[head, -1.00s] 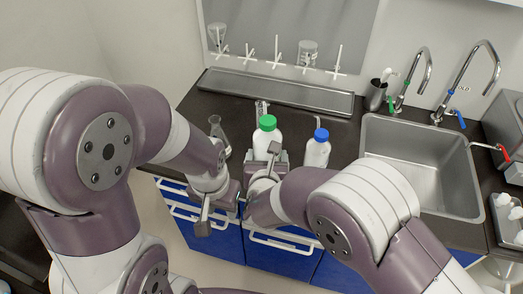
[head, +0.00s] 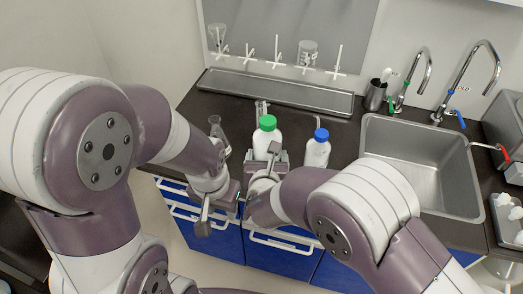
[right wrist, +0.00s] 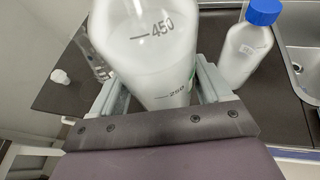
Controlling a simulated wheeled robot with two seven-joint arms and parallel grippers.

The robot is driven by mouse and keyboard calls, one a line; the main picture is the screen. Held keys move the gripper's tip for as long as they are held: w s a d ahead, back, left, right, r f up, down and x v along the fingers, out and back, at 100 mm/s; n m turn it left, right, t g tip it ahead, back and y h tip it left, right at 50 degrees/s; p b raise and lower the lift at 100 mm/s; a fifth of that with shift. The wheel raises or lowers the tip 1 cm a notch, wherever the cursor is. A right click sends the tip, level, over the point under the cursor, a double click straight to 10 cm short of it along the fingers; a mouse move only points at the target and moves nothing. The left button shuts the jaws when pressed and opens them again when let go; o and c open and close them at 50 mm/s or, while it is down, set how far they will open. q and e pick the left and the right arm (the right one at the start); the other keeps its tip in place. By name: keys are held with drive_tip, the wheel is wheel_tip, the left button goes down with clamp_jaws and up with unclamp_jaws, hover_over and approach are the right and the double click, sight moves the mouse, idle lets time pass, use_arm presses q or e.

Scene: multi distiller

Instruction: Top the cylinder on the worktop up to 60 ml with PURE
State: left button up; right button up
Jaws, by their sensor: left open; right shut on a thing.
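A white bottle with a green cap (head: 267,133) is upright between the fingers of my right gripper (head: 268,160). In the right wrist view the bottle (right wrist: 150,50) shows 450 and 250 marks, and the gripper's fingers are shut on its sides. A clear glass vessel (head: 216,130) stands on the worktop left of it; I cannot tell if it is the cylinder, nor its level. Another clear glass piece (head: 262,106) is partly hidden behind the bottle. My left gripper (head: 230,191) is open at the worktop's front edge, its fingertips mostly hidden. No PURE label is legible.
A blue-capped bottle (head: 316,150) stands close to the right of the held one. The sink (head: 425,200) with taps is further right. A metal tray (head: 280,90) runs along the back under a peg rack with glassware. Blue drawers (head: 285,262) are below the worktop.

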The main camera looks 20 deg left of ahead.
sight(267, 145)
idle(0.4)
drive_tip(key=shift+r+b, duration=0.1)
drive_tip(key=shift+b, duration=0.35)
idle(1.6)
drive_tip(key=o, duration=0.4)
drive_tip(key=shift+c, duration=0.2)
drive_tip(key=shift+r, duration=0.15)
drive_tip(key=shift+r+p, duration=1.1)
drive_tip(key=shift+r, duration=1.85)
